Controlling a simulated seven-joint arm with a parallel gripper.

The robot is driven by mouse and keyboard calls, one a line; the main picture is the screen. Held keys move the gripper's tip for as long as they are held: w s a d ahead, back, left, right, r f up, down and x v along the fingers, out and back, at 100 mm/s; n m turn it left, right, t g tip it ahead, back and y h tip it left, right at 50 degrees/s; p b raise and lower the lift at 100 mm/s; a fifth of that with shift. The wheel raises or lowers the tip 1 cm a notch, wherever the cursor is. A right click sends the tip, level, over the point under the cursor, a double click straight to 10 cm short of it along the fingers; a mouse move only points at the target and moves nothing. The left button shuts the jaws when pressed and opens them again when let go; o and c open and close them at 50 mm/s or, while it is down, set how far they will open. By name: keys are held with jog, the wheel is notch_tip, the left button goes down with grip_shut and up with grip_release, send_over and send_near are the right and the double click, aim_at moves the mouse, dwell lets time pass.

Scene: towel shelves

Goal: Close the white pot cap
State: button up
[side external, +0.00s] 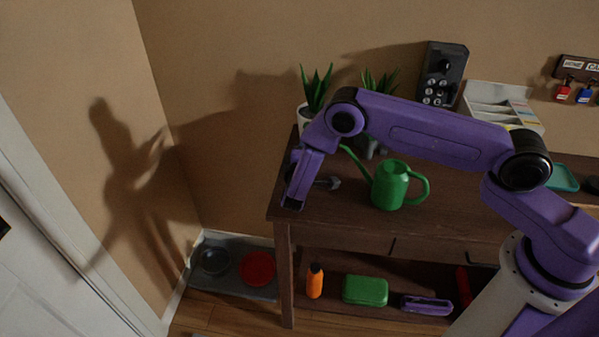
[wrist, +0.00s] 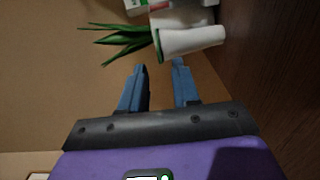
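A white pot (side external: 304,118) with a spiky green plant (side external: 316,86) stands at the back left of the dark wooden table, partly hidden behind my arm. In the wrist view the white pot (wrist: 190,41) is at the top, just beyond the fingertips, with its green leaves (wrist: 120,41) pointing left. I cannot make out a separate cap. My gripper (side external: 292,203) hangs at the table's left end, in front of the pot. In the wrist view my gripper (wrist: 158,66) has its blue fingers apart with nothing between them.
A second plant (side external: 380,84) is behind my arm. A white organizer (side external: 503,107) is at the back right.

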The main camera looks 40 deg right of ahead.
jog(key=v, duration=1.4)
jog(key=shift+r, duration=0.1)
jog(key=s+d+r+g, duration=0.3)
jog(key=s+r+g, duration=0.15)
jog(key=r, duration=0.25)
jog(key=s+d+r+n+g+y, duration=0.1)
jog(key=s+d+r+g+y, duration=0.1)
jog(key=s, duration=0.7)
jog(key=s+d+r+n+g+y, duration=0.1)
jog(key=s+d+r+g+y, duration=0.2)
jog(key=s, duration=0.6)
jog(key=s+d+r+n+g+y, duration=0.1)
jog(key=s+d+r+g+y, duration=0.2)
jog(key=s+y, duration=0.5)
notch_tip(320, 180, up, 3)
jog(key=shift+s+d+f+n, duration=0.25)
jog(key=shift+s+d+n, duration=0.15)
jog(key=shift+s+d, duration=0.5)
jog(key=shift+s+a, duration=0.1)
